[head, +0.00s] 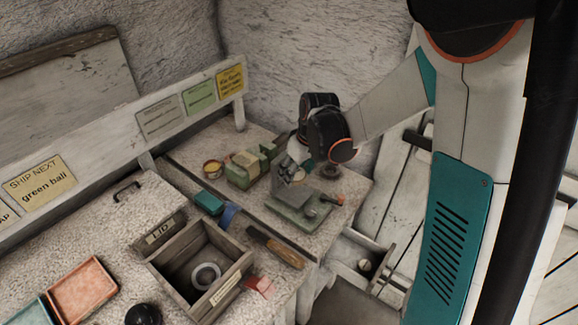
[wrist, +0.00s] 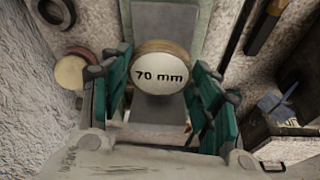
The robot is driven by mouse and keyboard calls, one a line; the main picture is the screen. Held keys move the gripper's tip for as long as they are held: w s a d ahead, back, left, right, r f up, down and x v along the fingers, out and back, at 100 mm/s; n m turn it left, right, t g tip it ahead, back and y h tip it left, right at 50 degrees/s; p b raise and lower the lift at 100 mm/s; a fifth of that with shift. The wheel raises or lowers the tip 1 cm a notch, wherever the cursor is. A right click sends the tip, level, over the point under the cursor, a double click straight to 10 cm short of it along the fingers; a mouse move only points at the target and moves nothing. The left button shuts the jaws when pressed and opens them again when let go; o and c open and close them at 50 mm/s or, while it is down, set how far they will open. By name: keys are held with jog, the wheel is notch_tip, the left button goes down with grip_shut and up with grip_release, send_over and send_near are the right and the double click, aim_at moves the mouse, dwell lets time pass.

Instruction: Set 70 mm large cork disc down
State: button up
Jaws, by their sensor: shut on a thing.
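The large cork disc (wrist: 161,75) has a pale face marked "70 mm" and a tan edge. It shows in the middle of the wrist view, between the teal fingers of my gripper (wrist: 163,84). My gripper is shut on it. A grey plate (wrist: 158,113) shows beneath and behind the disc; I cannot tell whether the two touch. In the head view my gripper is over the right part of the bench, by a grey-green stand (head: 303,207). The disc is hard to make out there.
A wooden box (head: 182,277) holding a pale ring stands at the front. A wood-handled tool (head: 274,246) lies between box and stand. Green blocks (head: 245,170) and a small round yellow tin (head: 212,168) sit left of my gripper. A signed rail (head: 110,130) runs along the back.

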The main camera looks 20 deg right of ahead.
aim_at(298, 176)
dwell(0.3)
jog(key=shift+f+b, duration=2.4)
jog(key=shift+f, duration=0.45)
jog(key=shift+f+b, duration=0.7)
jog(key=o, duration=0.8)
jog(key=shift+r, duration=0.15)
jog(key=shift+r+p, duration=1.45)
jog(key=shift+r, duration=0.5)
